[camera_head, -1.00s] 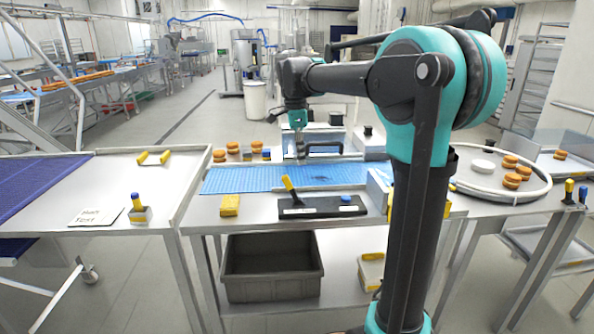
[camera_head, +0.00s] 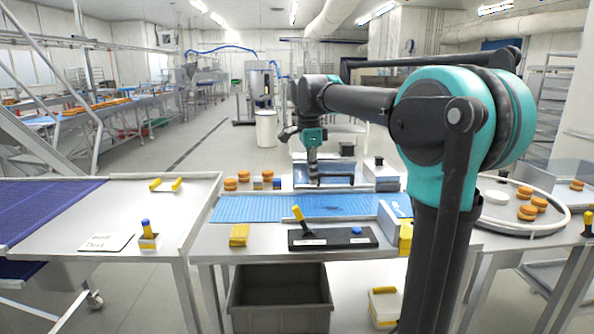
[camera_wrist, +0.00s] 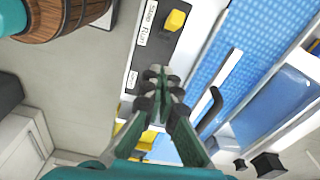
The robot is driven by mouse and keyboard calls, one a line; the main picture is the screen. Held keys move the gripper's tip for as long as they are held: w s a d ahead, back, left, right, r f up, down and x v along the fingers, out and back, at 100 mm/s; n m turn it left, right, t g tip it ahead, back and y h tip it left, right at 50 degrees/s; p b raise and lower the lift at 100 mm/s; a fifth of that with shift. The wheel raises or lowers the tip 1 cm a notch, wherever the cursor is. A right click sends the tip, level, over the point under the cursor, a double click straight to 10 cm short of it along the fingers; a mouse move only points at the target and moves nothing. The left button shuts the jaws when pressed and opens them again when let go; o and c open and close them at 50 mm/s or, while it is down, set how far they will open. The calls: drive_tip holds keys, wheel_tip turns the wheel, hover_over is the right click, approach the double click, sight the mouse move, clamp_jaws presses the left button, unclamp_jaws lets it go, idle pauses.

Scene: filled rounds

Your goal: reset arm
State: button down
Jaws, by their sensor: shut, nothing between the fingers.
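My gripper (camera_wrist: 160,80) is shut and empty in the wrist view, its two fingers together. In the head view my gripper (camera_head: 314,178) hangs from the end of my arm, pointing down above the far side of the blue mat (camera_head: 250,208) on the middle table. In the wrist view the blue mat (camera_wrist: 232,60) lies to the right of the fingers, and a dark panel (camera_wrist: 155,50) with a yellow knob and white labels lies behind them. Whether the fingertips touch anything is unclear.
The black panel (camera_head: 345,242) with a yellow lever stands at the table's front, beside a yellow block (camera_head: 239,235). Several orange round pieces (camera_head: 230,184) sit at the back left. A white ring track (camera_head: 500,226) is at right. A grey bin (camera_head: 280,305) is below the table.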

drive_tip(key=s+d+f+n+t, duration=0.1)
drive_tip(key=s+d+f+n, duration=0.2)
drive_tip(key=f, duration=0.7)
drive_tip(key=s+d+f+n+t, duration=0.1)
drive_tip(key=s+d+f+n, duration=0.3)
drive_tip(key=s+f+n, duration=0.4)
drive_tip(key=s+d+f+n+t+y, duration=0.1)
drive_tip(key=s+f+n, duration=0.4)
drive_tip(key=s+f, duration=0.7)
drive_tip(key=d+t, duration=0.1)
drive_tip(key=d, duration=0.1)
drive_tip(key=shift+s+d+n, duration=0.25)
drive_tip(key=shift+d+n, duration=0.05)
drive_tip(key=c, duration=2.3)
unclamp_jaws()
